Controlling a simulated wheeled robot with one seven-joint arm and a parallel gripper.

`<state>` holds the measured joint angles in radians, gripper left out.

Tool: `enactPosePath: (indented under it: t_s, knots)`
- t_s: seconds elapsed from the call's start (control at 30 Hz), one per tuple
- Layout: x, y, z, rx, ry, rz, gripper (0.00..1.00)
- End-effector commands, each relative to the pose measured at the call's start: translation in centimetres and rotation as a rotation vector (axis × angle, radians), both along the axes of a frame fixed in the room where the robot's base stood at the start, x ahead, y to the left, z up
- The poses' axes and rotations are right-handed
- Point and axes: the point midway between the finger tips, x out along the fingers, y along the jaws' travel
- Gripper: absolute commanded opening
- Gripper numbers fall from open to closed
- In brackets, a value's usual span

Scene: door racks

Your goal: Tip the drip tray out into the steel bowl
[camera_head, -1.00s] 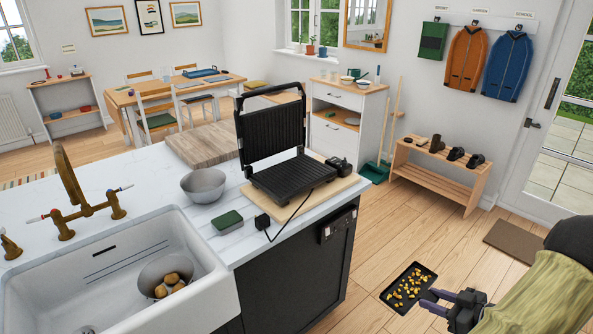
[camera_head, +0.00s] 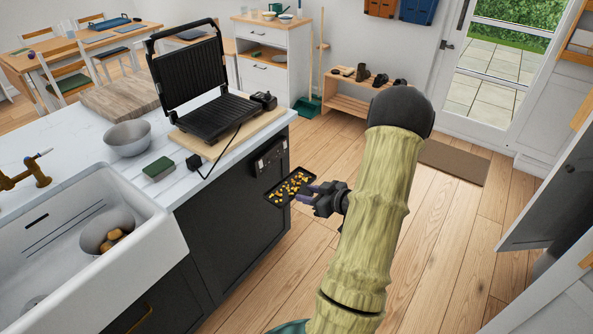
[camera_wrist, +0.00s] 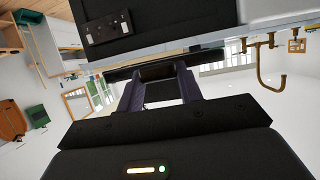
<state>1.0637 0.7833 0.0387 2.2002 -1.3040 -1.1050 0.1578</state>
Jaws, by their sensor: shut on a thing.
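The drip tray (camera_head: 280,199) is a shallow black rectangular tray with several yellow bits scattered in it. My gripper (camera_head: 312,192) is shut on the tray's right edge and holds it roughly level beside the dark cabinet front, below the counter top. In the wrist view the tray shows as a dark edge (camera_wrist: 150,72) between the purple fingers. The steel bowl (camera_head: 127,139) stands upright on the white counter, left of the grill. Its inside looks empty.
A green sponge (camera_head: 159,169) lies nearer. The sink (camera_head: 90,245) holds a pot. Floor to the right is clear.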

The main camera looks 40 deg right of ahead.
Motion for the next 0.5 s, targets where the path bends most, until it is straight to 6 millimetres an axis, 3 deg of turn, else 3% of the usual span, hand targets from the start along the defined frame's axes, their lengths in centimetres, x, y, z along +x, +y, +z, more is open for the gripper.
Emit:
enactPosePath:
  t_s: [0.2, 0.5]
  knots:
    - [5.2, 5.1, -1.2, 0.002, 0.003, -0.027, 0.13]
    - [9.9, 12.7, -3.9, 0.003, 0.004, -0.084, 0.13]
